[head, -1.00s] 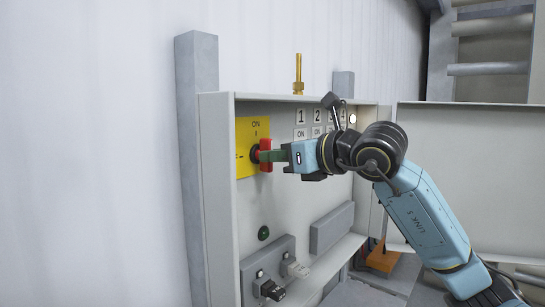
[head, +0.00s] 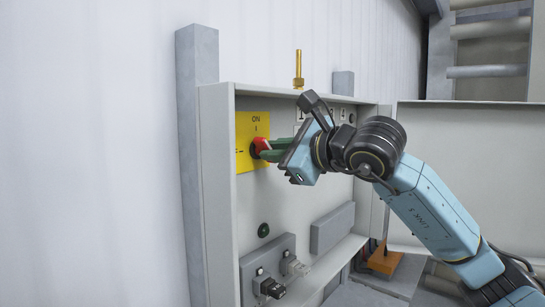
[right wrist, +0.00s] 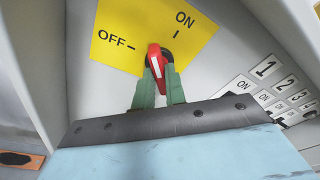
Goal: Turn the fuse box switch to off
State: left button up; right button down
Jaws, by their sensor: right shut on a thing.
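The fuse box switch has a red handle (head: 259,145) on a yellow plate (head: 246,130) marked ON and OFF. In the right wrist view the handle (right wrist: 155,60) points between the OFF mark at left and the ON mark at upper right. My right gripper (head: 266,151) is shut on the red handle, with its green fingers on either side; the fingers also show in the right wrist view (right wrist: 158,72). The gripper is tilted in the head view and partly hides the handle. My left gripper is not in view.
The grey fuse box (head: 218,190) stands open, its door (head: 465,180) swung out to the right. Below the switch are a dark green round part (head: 263,230) and a block with two plugs (head: 268,262). Numbered ON labels (right wrist: 265,97) sit beside the plate.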

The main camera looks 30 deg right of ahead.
jog(key=shift+n, duration=0.4)
jog(key=n+b, duration=0.1)
jog(key=n, duration=0.3)
jog(key=shift+a+f+t+b, duration=0.1)
jog(key=shift+t+b, duration=0.2)
jog(key=shift+t, duration=0.1)
jog(key=shift+h, duration=0.4)
jog(key=n+b, duration=0.1)
jog(key=n, duration=0.3)
jog(key=shift+f+t+b, duration=0.15)
jog(key=shift+t+b, duration=0.15)
jog(key=c, duration=1.3)
grip_release()
